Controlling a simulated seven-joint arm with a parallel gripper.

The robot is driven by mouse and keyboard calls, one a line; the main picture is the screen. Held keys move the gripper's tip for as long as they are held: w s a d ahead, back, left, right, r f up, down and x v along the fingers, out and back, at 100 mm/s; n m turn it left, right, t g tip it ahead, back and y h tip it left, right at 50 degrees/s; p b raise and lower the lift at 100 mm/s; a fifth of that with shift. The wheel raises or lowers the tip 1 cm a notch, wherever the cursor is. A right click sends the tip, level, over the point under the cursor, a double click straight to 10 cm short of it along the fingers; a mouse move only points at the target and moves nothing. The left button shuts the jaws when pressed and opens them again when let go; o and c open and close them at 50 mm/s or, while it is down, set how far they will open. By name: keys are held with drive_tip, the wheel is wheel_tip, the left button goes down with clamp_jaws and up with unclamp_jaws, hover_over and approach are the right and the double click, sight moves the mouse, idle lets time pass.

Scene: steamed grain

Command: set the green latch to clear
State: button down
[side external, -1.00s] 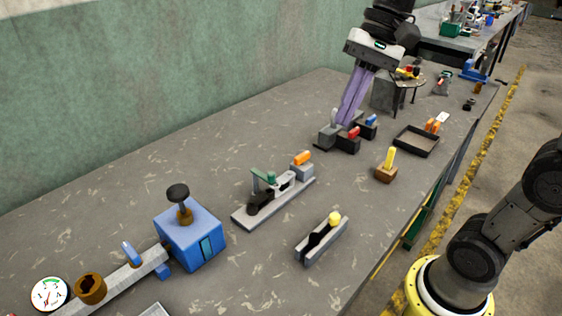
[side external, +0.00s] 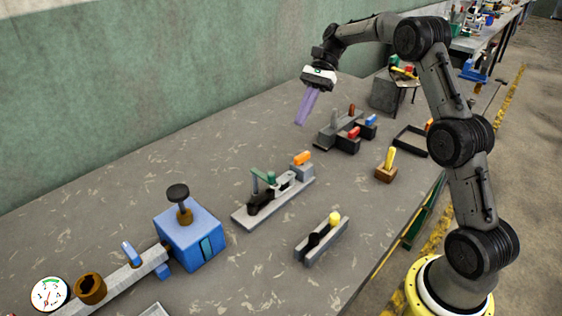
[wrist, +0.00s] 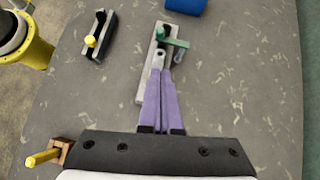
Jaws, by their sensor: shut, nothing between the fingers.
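In the wrist view the green latch (wrist: 172,42) lies across the plate, beyond my fingertips. My gripper (side external: 298,123) has purple fingers, shut and empty, in the air above and behind the plate. In the wrist view my gripper (wrist: 161,72) overlaps the plate's near part, hiding some of it. No clear marking is readable.
A blue box with a black knob (side external: 190,235) stands left of the plate. A grey slotted block with a yellow ball (side external: 322,240) stands in front. A yellow peg in a wooden block (side external: 386,166), a red-and-blue-handled fixture (side external: 350,133) and a dark tray (side external: 411,142) are to the right.

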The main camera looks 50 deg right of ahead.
drive_tip(key=shift+s+d+f, duration=0.1)
drive_tip(key=shift+d+f, duration=0.45)
drive_tip(key=shift+f, duration=0.15)
drive_tip(key=x, duration=1)
drive_tip(key=shift+s+a, duration=0.1)
drive_tip(key=shift+a, duration=0.25)
drive_tip(key=shift+s+a, duration=0.15)
drive_tip(key=shift+a, duration=1.55)
